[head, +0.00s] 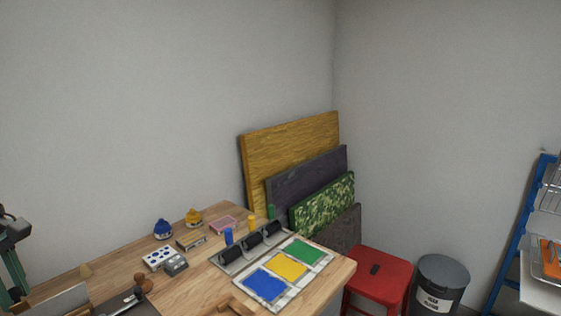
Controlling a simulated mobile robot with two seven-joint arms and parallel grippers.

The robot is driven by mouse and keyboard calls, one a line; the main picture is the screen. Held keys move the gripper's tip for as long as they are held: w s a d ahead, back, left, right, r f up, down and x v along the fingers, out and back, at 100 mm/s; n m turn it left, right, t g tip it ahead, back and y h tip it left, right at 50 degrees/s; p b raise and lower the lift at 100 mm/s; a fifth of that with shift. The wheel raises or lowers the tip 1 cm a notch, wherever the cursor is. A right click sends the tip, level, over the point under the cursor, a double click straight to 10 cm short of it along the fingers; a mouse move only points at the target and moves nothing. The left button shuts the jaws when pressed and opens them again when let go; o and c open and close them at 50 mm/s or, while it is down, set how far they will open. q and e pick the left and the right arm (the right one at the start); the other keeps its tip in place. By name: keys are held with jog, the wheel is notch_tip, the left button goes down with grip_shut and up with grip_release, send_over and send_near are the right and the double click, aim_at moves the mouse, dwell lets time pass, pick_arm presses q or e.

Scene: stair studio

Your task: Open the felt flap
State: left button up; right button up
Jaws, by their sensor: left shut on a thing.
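My left gripper (18,291) is at the far left edge, a dark body with teal fingers pointing down, partly cut off by the picture. It is shut at the left end of a pale grey panel (62,302) that seems to be the felt flap. The panel stands tilted at the bottom edge, with its lower part out of the picture. Its exact contact with the fingers and its hinge cannot be made out. My right gripper is not in view.
A dark mat, a tool with a wooden knob (142,283) and a wooden block (235,304) are near the front. Black rollers, an ink tray (318,266) and small jars crowd the wooden table (125,266). A red stool (381,265) and a bin (443,272) stand right.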

pick_arm(q)
jog(key=shift+w+a+r+p, duration=0.25)
jog(key=shift+w+a+p, duration=0.2)
jog(key=shift+w+p, duration=0.1)
jog(key=shift+w+a+p, duration=0.3)
jog(key=shift+w+a, duration=0.25)
jog(key=shift+a, duration=0.1)
jog(key=o, duration=0.7)
jog(key=shift+d, duration=0.1)
jog(key=o, duration=0.6)
jog(key=shift+f, duration=0.1)
notch_tip(320, 180, up, 8)
jog(key=p, duration=0.3)
jog(key=shift+p, duration=0.35)
jog(key=shift+s, duration=0.1)
